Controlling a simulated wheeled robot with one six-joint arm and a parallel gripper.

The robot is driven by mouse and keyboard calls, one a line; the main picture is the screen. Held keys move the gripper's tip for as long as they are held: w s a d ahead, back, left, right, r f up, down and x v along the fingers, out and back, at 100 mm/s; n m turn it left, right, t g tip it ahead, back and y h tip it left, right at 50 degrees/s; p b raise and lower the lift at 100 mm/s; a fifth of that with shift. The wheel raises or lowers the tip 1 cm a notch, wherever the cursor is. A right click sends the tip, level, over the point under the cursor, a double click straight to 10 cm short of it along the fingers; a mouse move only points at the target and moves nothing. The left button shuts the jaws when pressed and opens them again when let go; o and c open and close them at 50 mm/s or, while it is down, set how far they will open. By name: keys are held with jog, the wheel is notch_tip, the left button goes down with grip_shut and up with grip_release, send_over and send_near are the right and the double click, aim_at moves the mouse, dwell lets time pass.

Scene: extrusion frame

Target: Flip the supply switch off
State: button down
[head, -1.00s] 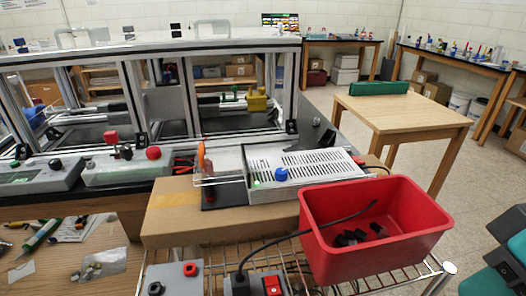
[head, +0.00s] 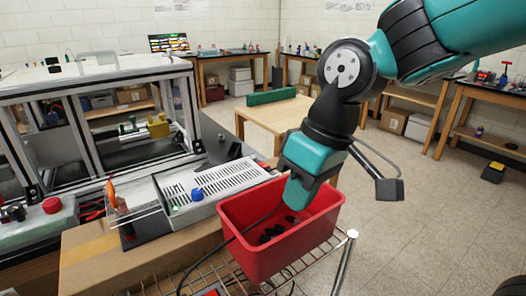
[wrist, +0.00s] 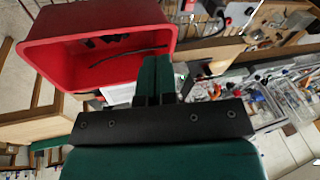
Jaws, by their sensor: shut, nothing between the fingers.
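The supply appears to be the grey perforated metal box (head: 220,180) on a cardboard box, with a blue knob (head: 197,194) and a small green light on its front. I cannot make out a switch on it. A small red part (head: 211,293), seen as a red rocker on a grey block a second ago, is mostly cut off at the bottom edge of the head view. My gripper (head: 297,193) is over the red bin, right of the supply, touching no switch. In the wrist view its green fingers (wrist: 156,77) are together and empty.
The red bin (head: 262,238) holds dark pieces and a cable, on a wire rack (head: 345,262). An orange-tipped object (head: 112,190) stands left of the supply. The extrusion frame (head: 85,125) is at left. A wooden table (head: 262,115) stands behind. Open floor lies right.

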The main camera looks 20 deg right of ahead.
jog(key=w+d+r+m+h+p, duration=0.1)
jog(key=w+r+p, duration=0.15)
jog(key=w, duration=0.75)
jog(key=w+d+r+m+h+p, duration=0.1)
jog(key=w+r+p, duration=0.15)
jog(key=w, duration=0.65)
jog(key=t+p, duration=0.1)
jog(key=p, duration=0.2)
send_over(263, 166)
notch_tip(263, 166, down, 2)
jog(key=f, duration=0.1)
jog(key=shift+s+d+r+m+h+b, duration=0.25)
jog(key=shift+s+d+m+h+b, duration=0.05)
jog(key=shift+s+m+h, duration=0.15)
jog(key=shift+f, duration=0.15)
jog(key=f+p, duration=0.1)
jog(key=f, duration=0.3)
jog(key=f+p, duration=0.2)
jog(key=f, duration=0.2)
jog(key=f+p, duration=0.1)
jog(key=f, duration=0.3)
jog(key=shift+w+a+p, duration=0.15)
jog(key=shift+w+p, duration=0.2)
jog(key=shift+p, duration=0.05)
jog(key=shift+s+f, duration=0.1)
jog(key=shift+f, duration=0.65)
